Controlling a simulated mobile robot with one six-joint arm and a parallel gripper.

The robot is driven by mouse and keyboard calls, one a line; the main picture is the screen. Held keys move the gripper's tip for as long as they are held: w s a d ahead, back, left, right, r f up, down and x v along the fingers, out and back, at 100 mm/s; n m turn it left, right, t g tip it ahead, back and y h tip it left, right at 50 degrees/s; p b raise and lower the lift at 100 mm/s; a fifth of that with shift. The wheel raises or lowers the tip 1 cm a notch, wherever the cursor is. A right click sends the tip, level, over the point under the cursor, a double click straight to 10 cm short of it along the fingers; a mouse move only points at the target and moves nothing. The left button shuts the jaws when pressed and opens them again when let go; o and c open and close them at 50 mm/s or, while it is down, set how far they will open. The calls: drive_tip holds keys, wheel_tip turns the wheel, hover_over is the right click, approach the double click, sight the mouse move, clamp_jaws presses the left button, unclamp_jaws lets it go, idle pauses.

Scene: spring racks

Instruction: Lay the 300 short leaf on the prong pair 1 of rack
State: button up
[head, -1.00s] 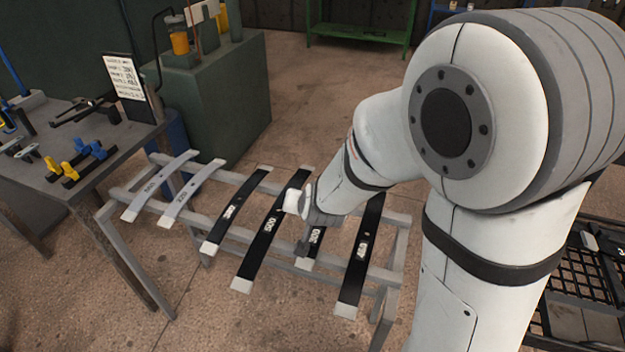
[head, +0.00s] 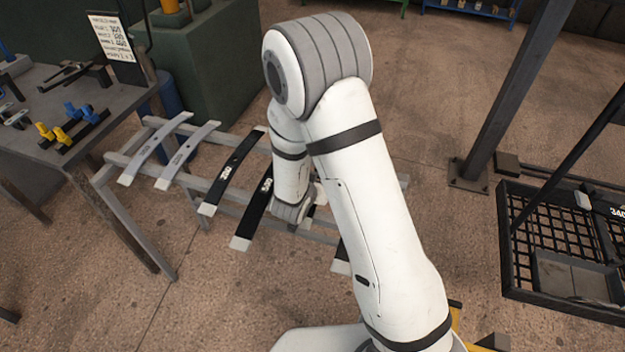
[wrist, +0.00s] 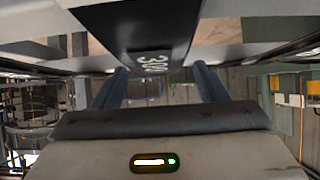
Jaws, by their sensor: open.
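The 300 short leaf (wrist: 135,28) is black with a white 300 label and shows close up in the wrist view. It appears to lie across grey rails. My gripper (wrist: 160,85) is open, with one finger on each side of the leaf in the picture. I cannot tell whether the fingers touch it. I cannot make out prong pair 1 in either view.
Beside it on the stand lie a black 500 leaf (head: 252,213), another black leaf (head: 234,168) and two light grey leaves (head: 187,155) (head: 155,146). A workbench (head: 95,145) with tools stands left. A black grid crate (head: 520,285) and a dark post (head: 510,85) stand right.

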drive_tip(key=shift+x, duration=0.8)
drive_tip(key=shift+c, duration=0.4)
drive_tip(key=shift+r, duration=0.1)
clamp_jaws()
